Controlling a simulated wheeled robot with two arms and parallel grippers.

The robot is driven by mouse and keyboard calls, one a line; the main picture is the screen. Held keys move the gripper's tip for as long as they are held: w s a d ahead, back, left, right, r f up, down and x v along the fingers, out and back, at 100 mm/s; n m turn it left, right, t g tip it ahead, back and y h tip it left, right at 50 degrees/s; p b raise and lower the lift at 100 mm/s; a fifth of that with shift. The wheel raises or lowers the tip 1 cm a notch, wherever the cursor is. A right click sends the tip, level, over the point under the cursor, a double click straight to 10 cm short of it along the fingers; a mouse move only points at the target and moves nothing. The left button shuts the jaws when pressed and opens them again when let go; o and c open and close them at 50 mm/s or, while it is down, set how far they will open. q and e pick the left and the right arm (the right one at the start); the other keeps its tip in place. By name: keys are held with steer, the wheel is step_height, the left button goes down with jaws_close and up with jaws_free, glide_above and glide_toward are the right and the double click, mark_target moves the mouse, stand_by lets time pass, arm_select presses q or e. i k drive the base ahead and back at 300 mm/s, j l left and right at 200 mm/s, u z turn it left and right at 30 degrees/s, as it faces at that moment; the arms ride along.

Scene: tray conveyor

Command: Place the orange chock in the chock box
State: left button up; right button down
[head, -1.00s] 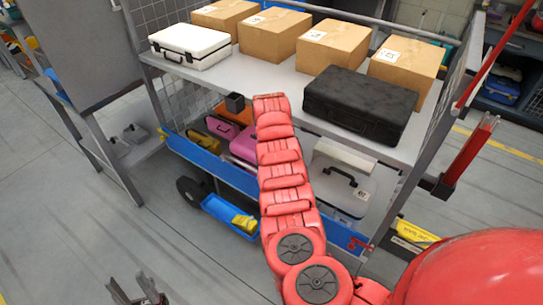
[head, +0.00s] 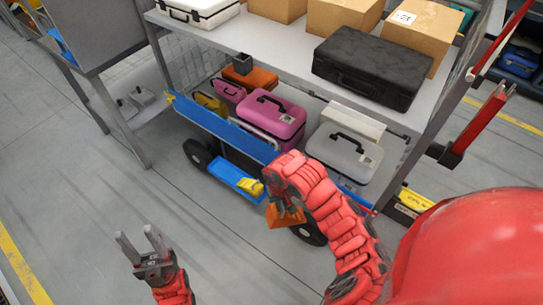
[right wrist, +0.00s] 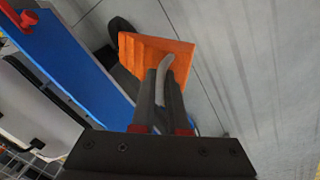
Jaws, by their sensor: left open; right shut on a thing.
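The orange chock (head: 284,217) hangs below my right gripper (head: 284,197), in front of the cart. In the right wrist view the fingers (right wrist: 163,88) are shut on the grey handle of the chock (right wrist: 148,58). The chock box is a small blue tray (head: 222,171) low on the cart's side, to the left of the held chock. A yellow chock (head: 251,187) lies at its right end. The orange chock is apart from the box. My left gripper (head: 143,247) is open and empty above the floor at lower left.
A cart (head: 225,45) carries cartons, a white case and a black case (head: 372,68) on top. Pink and grey cases (head: 345,153) stand on its lower shelf behind a blue rail (head: 222,128). Dark wheels flank the box. The floor at left is clear.

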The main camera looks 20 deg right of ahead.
mark_target(226, 174)
steer(key=i+j+z, duration=0.1)
steer(key=i+j, duration=0.75)
steer(key=j, duration=0.15)
